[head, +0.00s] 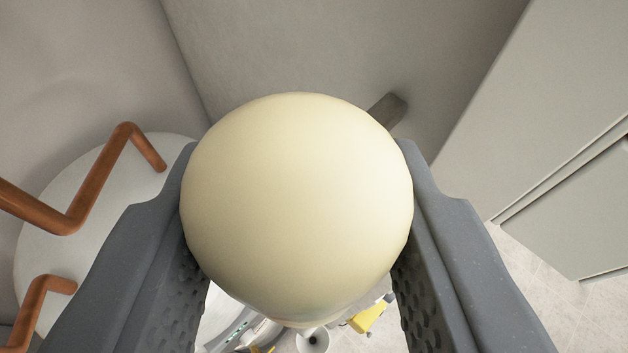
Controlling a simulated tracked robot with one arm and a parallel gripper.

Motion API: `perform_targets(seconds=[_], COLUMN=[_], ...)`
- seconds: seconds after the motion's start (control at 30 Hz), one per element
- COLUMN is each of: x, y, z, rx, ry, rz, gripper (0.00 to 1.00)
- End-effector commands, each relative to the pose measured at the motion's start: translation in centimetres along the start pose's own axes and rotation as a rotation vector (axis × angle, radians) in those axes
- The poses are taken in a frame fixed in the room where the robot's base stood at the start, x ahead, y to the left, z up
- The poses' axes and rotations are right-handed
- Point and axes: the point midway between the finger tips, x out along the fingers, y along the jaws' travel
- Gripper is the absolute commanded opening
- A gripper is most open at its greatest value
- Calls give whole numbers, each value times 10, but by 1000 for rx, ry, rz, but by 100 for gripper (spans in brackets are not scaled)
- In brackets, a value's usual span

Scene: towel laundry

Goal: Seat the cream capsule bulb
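The cream capsule bulb (297,195) fills the middle of the head view, its rounded end toward the camera. My gripper (297,215) has one dark grey finger on each side of the bulb, and both fingers touch its sides. The gripper is shut on the bulb and holds it up off the floor. The bulb's far end is mostly hidden behind its round body. No socket can be made out for certain.
A white rounded tank (60,235) with copper pipes (75,205) stands at left. A grey cabinet (560,120) stands at right. A small dark bar (388,110) juts from the grey wall behind the bulb. White and yellow items (368,317) show below, above pale floor tiles.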

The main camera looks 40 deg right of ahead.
Motion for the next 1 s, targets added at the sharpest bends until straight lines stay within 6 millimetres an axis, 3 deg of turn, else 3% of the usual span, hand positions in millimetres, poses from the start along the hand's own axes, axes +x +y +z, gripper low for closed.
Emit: perform_targets(seconds=[0.6, 1.0], x=[41, 46], y=[-47, -52], z=[-13, -14], rx=[-3, -3], ry=[-1, -1], rz=[-6, -7], gripper=[14, 14])
